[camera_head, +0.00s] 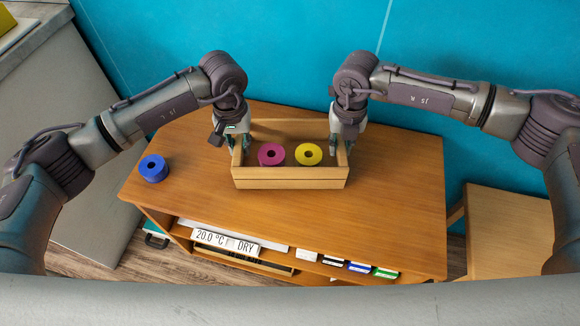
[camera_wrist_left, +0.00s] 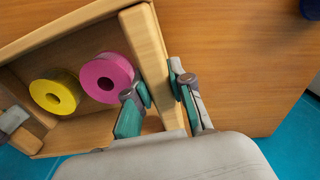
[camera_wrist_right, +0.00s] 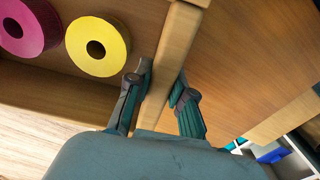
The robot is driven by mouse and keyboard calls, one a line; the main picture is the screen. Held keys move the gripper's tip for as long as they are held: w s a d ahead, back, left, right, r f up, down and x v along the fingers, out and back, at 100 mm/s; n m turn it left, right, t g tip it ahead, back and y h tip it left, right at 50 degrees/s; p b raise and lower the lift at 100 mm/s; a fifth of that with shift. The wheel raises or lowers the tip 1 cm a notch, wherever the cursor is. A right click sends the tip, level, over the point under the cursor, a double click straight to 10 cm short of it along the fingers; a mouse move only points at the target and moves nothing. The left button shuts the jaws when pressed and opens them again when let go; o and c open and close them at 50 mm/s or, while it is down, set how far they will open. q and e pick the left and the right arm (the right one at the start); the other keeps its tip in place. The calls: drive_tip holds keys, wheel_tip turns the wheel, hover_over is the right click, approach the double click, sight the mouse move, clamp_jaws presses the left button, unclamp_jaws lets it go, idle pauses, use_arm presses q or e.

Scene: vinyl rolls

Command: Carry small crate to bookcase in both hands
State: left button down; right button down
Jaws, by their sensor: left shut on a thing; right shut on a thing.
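The small wooden crate (camera_head: 290,183) is on or just above the bookcase top (camera_head: 400,200); I cannot tell whether it touches. It holds a magenta vinyl roll (camera_head: 271,154) and a yellow vinyl roll (camera_head: 308,154), side by side. My left gripper (camera_head: 238,143) is shut on the crate's left end wall, which also shows in the left wrist view (camera_wrist_left: 146,50). My right gripper (camera_head: 342,146) is shut on the right end wall, which also shows in the right wrist view (camera_wrist_right: 172,60). In both wrist views one finger is inside the crate and one outside.
A blue roll (camera_head: 153,168) stands on the bookcase top to the left of the crate. Shelves below hold a sign reading 20.0 °C DRY (camera_head: 226,241) and several small boxes (camera_head: 358,267). A wooden stool or side table (camera_head: 508,230) stands at right. A teal wall is behind.

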use_arm(q)
drive_tip(key=c, duration=1)
unclamp_jaws()
drive_tip(key=shift+f, duration=0.2)
use_arm(e)
drive_tip(key=c, duration=1)
unclamp_jaws()
drive_tip(key=shift+f, duration=0.2)
use_arm(q)
wheel_tip(320, 180, up, 11)
drive_tip(key=shift+f, duration=0.1)
use_arm(e)
drive_tip(key=shift+r, duration=0.1)
use_arm(q)
drive_tip(key=shift+r, duration=0.6)
use_arm(e)
wheel_tip(320, 180, up, 12)
drive_tip(key=shift+f, duration=0.1)
use_arm(q)
drive_tip(key=shift+s, duration=0.1)
